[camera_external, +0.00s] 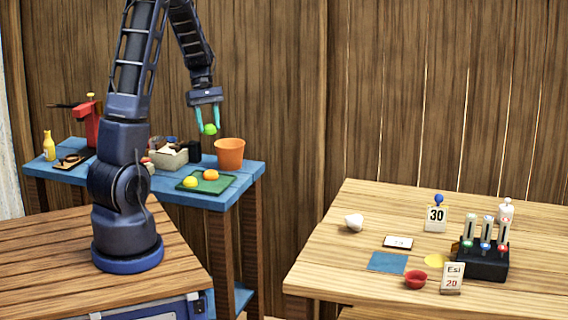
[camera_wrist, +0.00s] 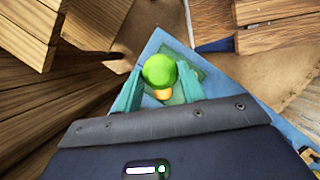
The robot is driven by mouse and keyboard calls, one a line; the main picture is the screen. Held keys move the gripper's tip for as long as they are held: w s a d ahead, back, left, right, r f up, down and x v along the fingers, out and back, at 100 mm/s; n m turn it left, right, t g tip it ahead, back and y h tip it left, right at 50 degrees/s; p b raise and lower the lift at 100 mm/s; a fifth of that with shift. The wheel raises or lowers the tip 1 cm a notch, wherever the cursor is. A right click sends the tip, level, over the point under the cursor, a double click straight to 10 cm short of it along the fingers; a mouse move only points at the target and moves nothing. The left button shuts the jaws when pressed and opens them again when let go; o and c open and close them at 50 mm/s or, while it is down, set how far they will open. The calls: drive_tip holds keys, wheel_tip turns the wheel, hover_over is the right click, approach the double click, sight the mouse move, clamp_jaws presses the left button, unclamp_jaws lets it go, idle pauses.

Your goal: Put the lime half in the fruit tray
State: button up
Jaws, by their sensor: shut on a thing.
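The lime half (camera_external: 209,129) is bright green and is held between the teal fingers of my gripper (camera_external: 208,122), above the blue table. In the wrist view the lime half (camera_wrist: 159,71) sits between the fingertips of my gripper (camera_wrist: 157,80), which is shut on it. The green fruit tray (camera_external: 222,190) lies flat on the blue table, below the lime half. An orange fruit piece (camera_external: 211,175) and a yellow one (camera_external: 190,182) lie on the tray. In the wrist view the lime half hides part of the tray (camera_wrist: 188,83) and of an orange piece (camera_wrist: 162,94).
On the blue table (camera_external: 228,203), an orange pot (camera_external: 230,154) stands just behind the tray. A pale bin with things in it (camera_external: 168,158) is to the left. A red press (camera_external: 87,125) and a yellow bottle (camera_external: 49,146) stand further left. A separate wooden table (camera_external: 330,262) is at right.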

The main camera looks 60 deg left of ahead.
sight(213, 189)
wheel_tip(213, 189, down, 19)
drive_tip(key=shift+r, duration=0.1)
idle(0.5)
drive_tip(key=o, duration=0.9)
drive_tip(key=shift+o, duration=0.2)
